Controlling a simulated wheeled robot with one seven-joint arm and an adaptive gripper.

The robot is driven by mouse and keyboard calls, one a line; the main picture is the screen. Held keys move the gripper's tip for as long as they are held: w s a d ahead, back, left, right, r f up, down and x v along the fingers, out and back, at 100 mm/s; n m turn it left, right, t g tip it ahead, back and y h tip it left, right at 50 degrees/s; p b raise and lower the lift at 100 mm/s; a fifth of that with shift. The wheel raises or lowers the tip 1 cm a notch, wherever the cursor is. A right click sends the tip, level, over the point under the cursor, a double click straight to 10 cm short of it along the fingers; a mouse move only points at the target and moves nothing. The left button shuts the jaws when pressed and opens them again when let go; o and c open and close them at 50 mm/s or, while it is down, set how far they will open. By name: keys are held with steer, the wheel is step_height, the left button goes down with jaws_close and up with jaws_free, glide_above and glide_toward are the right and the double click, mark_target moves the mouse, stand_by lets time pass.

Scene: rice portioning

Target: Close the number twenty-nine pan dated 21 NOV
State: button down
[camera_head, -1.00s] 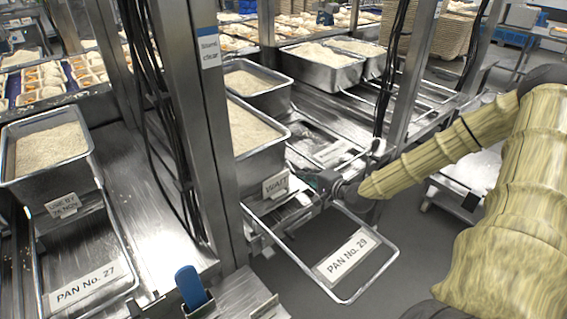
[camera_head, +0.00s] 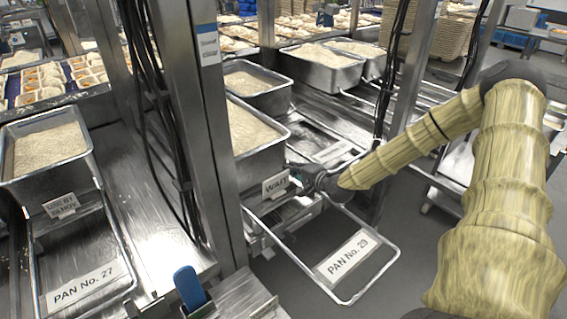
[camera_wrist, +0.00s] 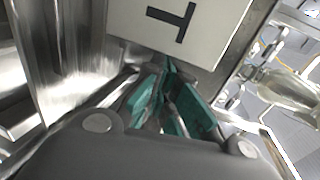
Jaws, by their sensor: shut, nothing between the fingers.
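The number 29 pan is a drawer-like metal frame (camera_head: 301,272) pulled out toward me, with a label (camera_head: 346,256) reading "PAN No. 29". A metal pan of rice (camera_head: 262,166) stands at its back, with a white "WAIT" tag (camera_head: 275,184) on its front. No "21 NOV" date is readable there. My gripper (camera_head: 296,177) is at the right edge of that tag. In the wrist view its teal fingers (camera_wrist: 170,103) are shut and empty, close to the lower edge of the tag (camera_wrist: 205,28). Whether they touch it I cannot tell.
To the left is pan No. 27 (camera_head: 127,249), with a rice pan (camera_head: 88,176) and a "USE BY" tag (camera_head: 61,206). A metal post (camera_head: 208,130) with hanging cables stands between. Other rice pans (camera_head: 323,76) stand behind. Floor shows inside the pulled-out frame.

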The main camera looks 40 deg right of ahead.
mark_target(278, 159)
steer(key=shift+r+x, duration=0.2)
steer(key=shift+x, duration=0.6)
steer(key=shift+r+x, duration=0.2)
steer(key=shift+x, duration=0.6)
steer(key=shift+r+x, duration=0.15)
steer(key=shift+x, duration=0.65)
steer(key=shift+w, duration=0.2)
